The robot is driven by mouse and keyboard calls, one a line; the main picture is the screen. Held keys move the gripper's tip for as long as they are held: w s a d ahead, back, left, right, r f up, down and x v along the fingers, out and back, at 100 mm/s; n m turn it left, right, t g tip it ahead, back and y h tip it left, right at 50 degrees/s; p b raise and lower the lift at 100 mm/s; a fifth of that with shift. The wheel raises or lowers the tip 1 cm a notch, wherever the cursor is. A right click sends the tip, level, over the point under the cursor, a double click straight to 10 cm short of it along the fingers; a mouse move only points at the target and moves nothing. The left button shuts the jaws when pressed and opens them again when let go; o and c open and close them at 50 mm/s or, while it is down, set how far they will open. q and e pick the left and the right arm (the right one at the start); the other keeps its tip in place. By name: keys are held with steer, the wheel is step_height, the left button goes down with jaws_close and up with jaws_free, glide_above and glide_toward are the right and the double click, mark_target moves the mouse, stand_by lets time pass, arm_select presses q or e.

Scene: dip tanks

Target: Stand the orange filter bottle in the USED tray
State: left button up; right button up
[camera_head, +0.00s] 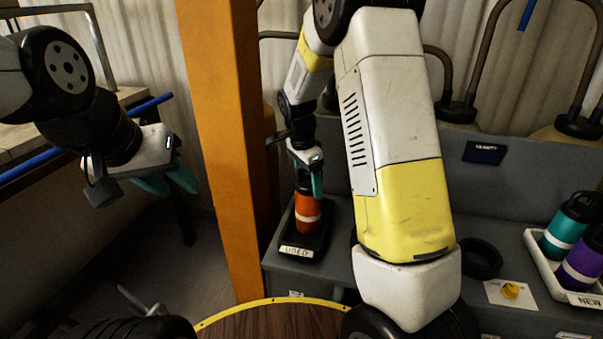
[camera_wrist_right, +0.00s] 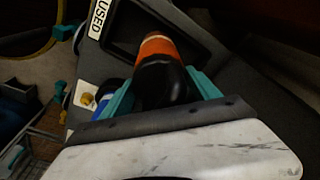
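The orange filter bottle (camera_head: 307,212), with a pale band and a black top, is upright within the outline of the black USED tray (camera_head: 319,243). I cannot tell whether its base rests on the tray floor. My right gripper (camera_head: 306,181) points down over it. In the right wrist view, its teal fingers (camera_wrist_right: 163,92) are on both sides of the bottle's black top (camera_wrist_right: 165,86), seemingly touching it, and the orange body (camera_wrist_right: 157,47) lies beyond. The tray (camera_wrist_right: 122,33) shows there too. My left gripper (camera_head: 168,183) is open and empty at the left, away from the bottle.
A white NEW tray (camera_head: 543,262) at the right holds a teal bottle (camera_head: 568,229) and a purple bottle (camera_head: 583,262). A black ring (camera_head: 481,258) and a yellow knob (camera_head: 511,290) are on the grey bench. An orange post (camera_head: 226,130) stands left of the USED tray.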

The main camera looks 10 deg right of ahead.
steer(key=o, duration=0.4)
step_height(320, 180, up, 11)
steer(key=a, duration=0.2)
steer(key=s+d+r+n+t+y, duration=0.2)
steer(key=s+d+r+n+y, duration=0.15)
steer(key=s+r+n, duration=0.6)
steer(key=s+f+n+t, duration=0.1)
steer(key=s+n+t, duration=0.2)
steer(key=s, duration=1.2)
steer(key=shift+s+d+n, duration=0.2)
steer(key=shift+s+n, duration=0.2)
steer(key=shift+n, duration=0.45)
